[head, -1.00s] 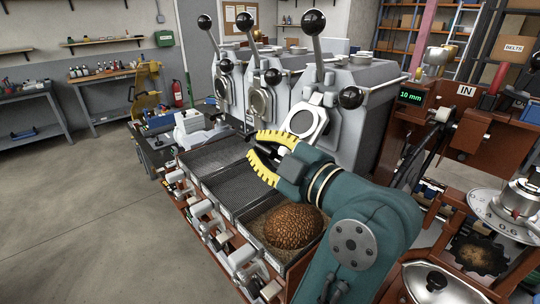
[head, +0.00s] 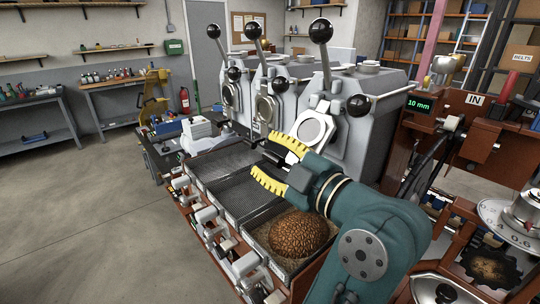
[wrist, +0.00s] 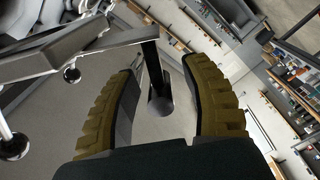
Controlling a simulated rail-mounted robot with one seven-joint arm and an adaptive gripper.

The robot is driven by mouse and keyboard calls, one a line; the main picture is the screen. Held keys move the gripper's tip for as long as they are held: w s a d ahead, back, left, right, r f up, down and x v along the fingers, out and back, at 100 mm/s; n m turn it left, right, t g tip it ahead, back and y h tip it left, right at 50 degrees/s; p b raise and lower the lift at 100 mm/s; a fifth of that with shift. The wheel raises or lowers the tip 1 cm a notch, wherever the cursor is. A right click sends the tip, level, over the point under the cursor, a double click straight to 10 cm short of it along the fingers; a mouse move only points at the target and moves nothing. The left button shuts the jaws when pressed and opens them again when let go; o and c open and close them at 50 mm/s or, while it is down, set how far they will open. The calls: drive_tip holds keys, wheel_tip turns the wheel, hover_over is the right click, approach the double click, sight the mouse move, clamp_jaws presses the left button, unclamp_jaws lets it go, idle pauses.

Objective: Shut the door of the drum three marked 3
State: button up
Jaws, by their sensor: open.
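The nearest drum (head: 366,115) stands on the right of a row of three grey drums in the head view. I cannot read a number on any of them. Its pale door plate (head: 312,131), with a round centre, is tilted out from the drum front. A dark bar handle (wrist: 160,108) with a rounded end lies between my fingers in the wrist view, apart from both. My gripper (head: 268,164), with yellow ribbed fingers, is open just below and left of the plate. My fingers partly hide the handle in the head view.
Tall levers with black balls (head: 320,30) rise above the drums, and another black knob (head: 358,105) sticks out beside the door. Below lie mesh cooling trays (head: 240,180); the nearest holds brown beans (head: 298,233). Open floor (head: 90,220) is at left.

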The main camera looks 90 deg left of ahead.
wheel_tip(320, 180, up, 9)
drive_tip(key=shift+r, duration=0.5)
drive_tip(key=shift+s+d, duration=0.1)
drive_tip(key=p+v, duration=0.4)
drive_tip(key=v, duration=1.4)
drive_tip(key=shift+w+d, duration=0.25)
idle(0.7)
drive_tip(key=shift+r, duration=0.1)
drive_tip(key=shift+c, duration=0.2)
